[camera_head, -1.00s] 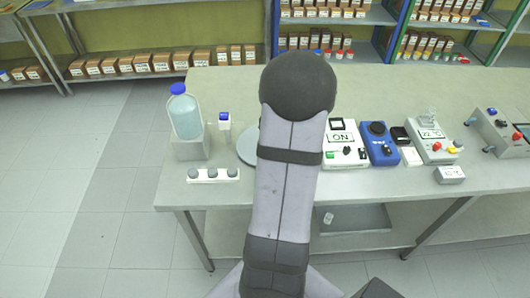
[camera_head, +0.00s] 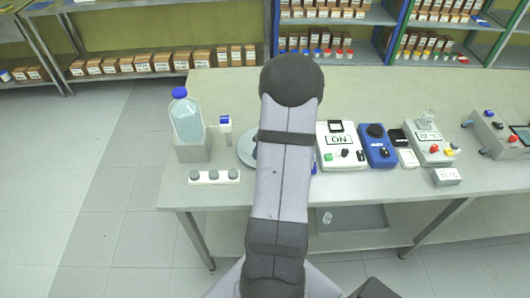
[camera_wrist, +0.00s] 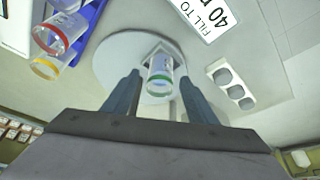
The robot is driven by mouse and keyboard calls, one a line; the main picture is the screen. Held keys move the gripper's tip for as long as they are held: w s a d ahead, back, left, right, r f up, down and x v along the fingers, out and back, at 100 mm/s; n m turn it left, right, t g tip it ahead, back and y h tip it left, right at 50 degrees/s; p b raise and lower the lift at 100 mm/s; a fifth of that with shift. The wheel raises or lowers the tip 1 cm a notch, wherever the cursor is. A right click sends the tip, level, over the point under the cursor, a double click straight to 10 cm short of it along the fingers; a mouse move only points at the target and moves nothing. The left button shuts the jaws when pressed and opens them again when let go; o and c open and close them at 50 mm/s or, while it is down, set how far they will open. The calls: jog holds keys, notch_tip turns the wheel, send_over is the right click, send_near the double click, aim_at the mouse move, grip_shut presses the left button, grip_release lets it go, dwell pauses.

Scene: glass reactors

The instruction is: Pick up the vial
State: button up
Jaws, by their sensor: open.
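In the wrist view a clear vial with a green ring (camera_wrist: 159,78) stands at a small holder on a round pale plate (camera_wrist: 112,48). My gripper (camera_wrist: 160,98) is open, with one finger on each side of the vial's line. I cannot tell whether the vial's far end lies between the fingertips. Two more clear vials, one with a red ring (camera_wrist: 62,32) and one with a yellow ring (camera_wrist: 47,66), are at a blue rack (camera_wrist: 92,22) to the left. In the head view my arm hides the gripper and the green-ringed vial; part of the round plate (camera_head: 245,150) shows.
A blue-capped bottle (camera_head: 186,118) stands in a grey holder at the bench's left. A white strip with three grey knobs (camera_head: 214,177) lies in front of it. Right of my arm are an ON device (camera_head: 341,146) and a blue device (camera_head: 377,147). The back of the bench is clear.

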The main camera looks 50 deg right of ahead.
jog(key=shift+x, duration=1)
jog(key=c, duration=1.1)
jog(key=shift+o, duration=0.2)
notch_tip(320, 180, up, 9)
jog(key=shift+w+f+b, duration=0.1)
jog(key=shift+f+b, duration=0.05)
jog(key=shift+b, duration=0.5)
jog(key=shift+r, duration=0.7)
